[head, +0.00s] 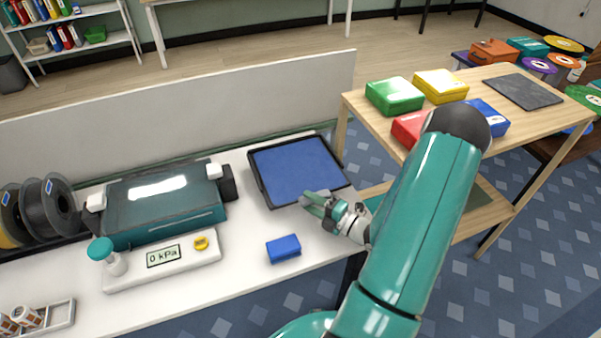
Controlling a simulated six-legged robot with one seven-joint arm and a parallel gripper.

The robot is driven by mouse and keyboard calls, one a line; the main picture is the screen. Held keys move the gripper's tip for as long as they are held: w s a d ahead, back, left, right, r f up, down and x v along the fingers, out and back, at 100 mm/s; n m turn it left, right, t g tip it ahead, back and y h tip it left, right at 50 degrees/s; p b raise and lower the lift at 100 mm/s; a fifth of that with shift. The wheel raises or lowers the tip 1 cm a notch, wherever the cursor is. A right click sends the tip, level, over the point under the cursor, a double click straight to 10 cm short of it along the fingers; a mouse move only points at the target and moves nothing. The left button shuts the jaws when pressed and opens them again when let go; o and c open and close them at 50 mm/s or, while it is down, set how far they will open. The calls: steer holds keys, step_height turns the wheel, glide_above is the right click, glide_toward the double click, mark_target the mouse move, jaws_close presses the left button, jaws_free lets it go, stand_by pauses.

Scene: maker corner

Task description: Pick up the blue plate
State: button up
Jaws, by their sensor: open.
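A small blue block-like piece (283,248) lies on the front right of the white bench; it may be the blue plate. A black-rimmed square tray (264,186) with a flat blue surface (297,165) lies behind it, near the bench's right end. My gripper (312,203) is over the front right edge of this tray, to the right of and beyond the small blue piece. It is open, and I see nothing held in it. The fingertips are small in view, and I cannot tell their height above the tray.
A teal machine (165,205) and a gauge panel (162,262) reading 0 kPa stand on the left of the bench. A low white partition (190,115) runs behind. A wooden table (455,110) with several coloured boxes is at right. Bare bench top surrounds the small blue piece.

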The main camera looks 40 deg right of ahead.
steer(key=shift+d, duration=0.1)
jaws_close()
steer(key=shift+w+r, duration=0.1)
steer(key=shift+r, duration=0.05)
